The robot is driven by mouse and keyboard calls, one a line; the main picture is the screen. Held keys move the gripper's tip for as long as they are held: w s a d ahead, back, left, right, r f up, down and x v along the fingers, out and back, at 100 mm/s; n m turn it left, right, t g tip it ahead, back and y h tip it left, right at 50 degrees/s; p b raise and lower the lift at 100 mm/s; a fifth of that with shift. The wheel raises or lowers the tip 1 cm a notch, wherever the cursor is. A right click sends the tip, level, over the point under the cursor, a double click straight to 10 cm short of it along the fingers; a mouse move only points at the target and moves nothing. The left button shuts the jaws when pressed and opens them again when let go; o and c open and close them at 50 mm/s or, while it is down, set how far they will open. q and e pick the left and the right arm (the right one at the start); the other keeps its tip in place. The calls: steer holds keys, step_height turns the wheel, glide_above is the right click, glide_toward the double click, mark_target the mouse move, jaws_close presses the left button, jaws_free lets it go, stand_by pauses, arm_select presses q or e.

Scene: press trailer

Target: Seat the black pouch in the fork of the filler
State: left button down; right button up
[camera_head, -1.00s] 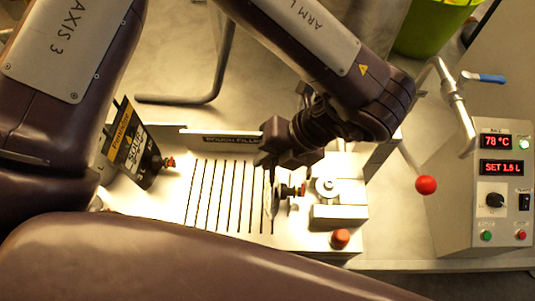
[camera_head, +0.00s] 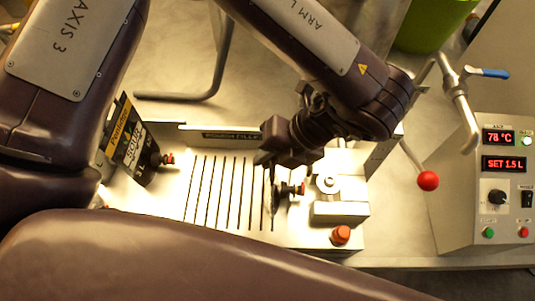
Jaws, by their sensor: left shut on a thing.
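My left gripper (camera_head: 269,160) points down over the slotted plate and is shut on a thin pouch (camera_head: 270,197), seen nearly edge-on. Its colour is hard to tell. Its black spout with a red cap (camera_head: 294,188) points right, close to the filler's metal block (camera_head: 340,212). The fork is not clearly visible, and I cannot tell whether the spout touches it. A dark pouch with a yellow and black label (camera_head: 128,143) leans at the left end of the plate, its red-capped spout pointing right. My right gripper is out of view.
The slotted plate (camera_head: 214,222) is bare in its middle. A red-ball lever (camera_head: 428,180) and an orange-red button (camera_head: 341,234) are at the filler's right. Further right is a control box (camera_head: 508,205) showing 78 °C and SET 1.5 L. A green bin (camera_head: 432,22) stands behind.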

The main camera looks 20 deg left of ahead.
arm_select(q)
steer(key=shift+f, duration=0.25)
steer(key=shift+r, duration=0.1)
steer(key=c, duration=1.4)
jaws_free()
steer(key=shift+c, duration=0.2)
steer(key=b+v, duration=0.1)
steer(key=v, duration=0.6)
steer(key=shift+d+r, duration=0.15)
steer(key=shift+r, duration=0.15)
